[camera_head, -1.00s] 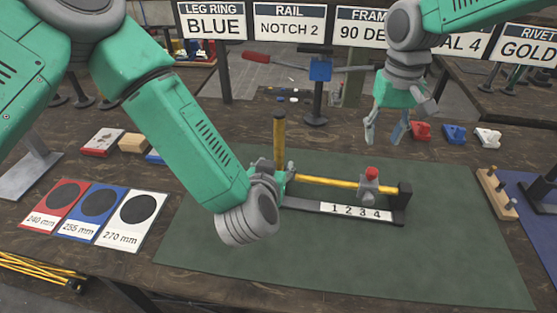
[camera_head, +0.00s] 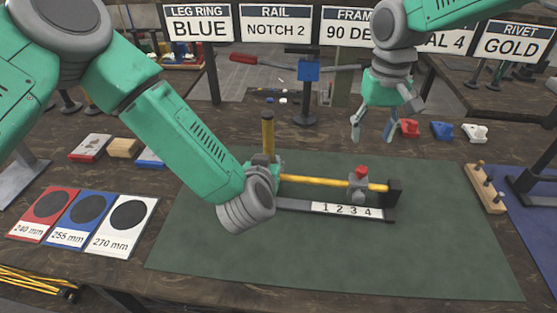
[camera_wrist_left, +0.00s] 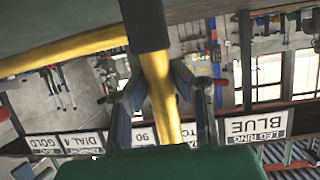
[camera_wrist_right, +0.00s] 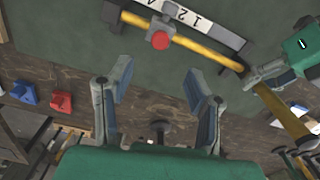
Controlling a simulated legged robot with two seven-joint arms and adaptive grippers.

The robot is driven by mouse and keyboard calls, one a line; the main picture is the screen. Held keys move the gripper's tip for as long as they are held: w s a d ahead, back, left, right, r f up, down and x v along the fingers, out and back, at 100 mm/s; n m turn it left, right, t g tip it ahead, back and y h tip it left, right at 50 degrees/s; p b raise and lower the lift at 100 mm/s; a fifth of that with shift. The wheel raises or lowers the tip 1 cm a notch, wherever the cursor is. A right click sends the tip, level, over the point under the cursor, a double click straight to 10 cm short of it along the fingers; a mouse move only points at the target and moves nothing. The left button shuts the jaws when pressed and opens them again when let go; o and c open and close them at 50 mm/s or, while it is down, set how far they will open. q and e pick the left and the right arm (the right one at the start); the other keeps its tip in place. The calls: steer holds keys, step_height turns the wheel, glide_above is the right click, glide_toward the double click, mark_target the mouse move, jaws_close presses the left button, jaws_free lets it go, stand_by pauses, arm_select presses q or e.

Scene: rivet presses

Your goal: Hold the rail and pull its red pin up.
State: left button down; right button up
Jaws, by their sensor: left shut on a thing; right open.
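The rail (camera_head: 320,181) is a yellow rod above a dark base with a strip numbered 1 to 4, lying on the green mat. A grey slider (camera_head: 357,187) sits on the rod near its right end, around marks 3 and 4. The red pin (camera_head: 361,170) stands on top of it and also shows in the right wrist view (camera_wrist_right: 160,40). My left gripper (camera_head: 268,172) is shut on the yellow upright post (camera_wrist_left: 162,95) at the rail's left end; my arm partly hides this. My right gripper (camera_head: 373,138) is open and empty, above and slightly beyond the pin.
A wooden peg block (camera_head: 485,190) and a blue mat are at the right. Red, blue and white parts (camera_head: 442,130) lie behind the mat. Labelled colour cards (camera_head: 85,212) lie at the left. Signs stand at the back. The mat's front is clear.

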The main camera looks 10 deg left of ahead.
mark_target(363, 168)
steer(key=w+d+f+n+t+y, duration=0.1)
steer(key=w+d+f+t, duration=0.1)
steer(key=f, duration=0.2)
steer(key=w+d+f+n+t+y, duration=0.1)
steer(key=w+d+f+t, duration=0.1)
steer(key=f+t, duration=0.1)
steer(key=w+d+f+n+t+y, duration=0.1)
steer(key=w+d+f+t+y, duration=0.1)
steer(key=f, duration=0.3)
steer(key=shift+w+d+f+n, duration=0.15)
steer(key=shift+w+d+n, duration=0.15)
steer(key=shift+d, duration=0.05)
steer(key=s+t+y, duration=0.1)
steer(key=s+d+n+t+y, duration=0.1)
steer(key=s+t+y, duration=0.1)
steer(key=s+y, duration=0.1)
steer(key=shift+d+f+n, duration=0.3)
steer(key=shift+d+n, duration=0.1)
steer(key=s+r+n+t+y, duration=0.1)
steer(key=s+y, duration=0.1)
steer(key=s, duration=0.3)
steer(key=s+r+t+y, duration=0.1)
steer(key=s+t+y, duration=0.15)
steer(key=s, duration=0.35)
steer(key=shift+g, duration=0.35)
steer(key=x, duration=1.2)
steer(key=shift+s+r, duration=0.1)
steer(key=shift+r, duration=0.2)
jaws_close()
